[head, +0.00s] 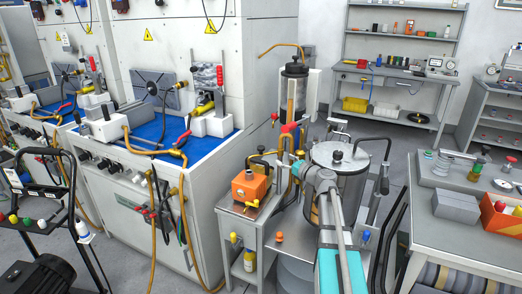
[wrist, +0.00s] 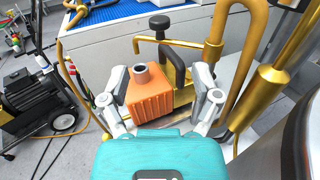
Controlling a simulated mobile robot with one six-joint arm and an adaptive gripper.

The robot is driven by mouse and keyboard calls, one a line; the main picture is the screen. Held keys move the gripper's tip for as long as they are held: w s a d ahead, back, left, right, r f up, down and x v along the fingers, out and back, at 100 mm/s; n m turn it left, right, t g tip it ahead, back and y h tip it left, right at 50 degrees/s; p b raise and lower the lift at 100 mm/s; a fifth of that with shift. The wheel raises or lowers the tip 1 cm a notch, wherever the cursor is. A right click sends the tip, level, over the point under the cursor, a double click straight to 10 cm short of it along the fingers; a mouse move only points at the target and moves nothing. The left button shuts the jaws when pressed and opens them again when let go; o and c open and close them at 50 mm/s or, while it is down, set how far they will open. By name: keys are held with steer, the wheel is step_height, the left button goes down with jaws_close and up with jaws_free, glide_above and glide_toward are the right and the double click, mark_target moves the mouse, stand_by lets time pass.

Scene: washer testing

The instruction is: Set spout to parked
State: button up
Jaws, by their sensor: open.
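A brass spout-like pipe (wrist: 185,43) runs sideways in the wrist view from a thick upright brass pipe, its left end bent downward. A black handle (wrist: 170,58) stands at it. Another thin curved brass pipe (head: 281,46) tops the glass cylinder in the head view. I cannot tell which pipe is the task's spout. My gripper (wrist: 161,82) is open, its fingers on either side of an orange ribbed block (wrist: 155,97) in the picture. Contact is not clear. The block also shows in the head view (head: 249,187), left of my gripper (head: 303,168).
A large metal-lidded vessel (head: 338,155) stands close beside my arm. A grey bench (head: 185,190) with blue mats is at left. A black motor (wrist: 25,95) on a cart stands at lower left. A right-hand table (head: 455,225) holds plates and an orange bin.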

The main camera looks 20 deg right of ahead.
mark_target(263, 148)
steer(key=shift+w, duration=0.1)
steer(key=x, duration=1.3)
steer(key=shift+w+a, duration=0.2)
steer(key=shift+w, duration=0.1)
jaws_close()
stand_by(0.3)
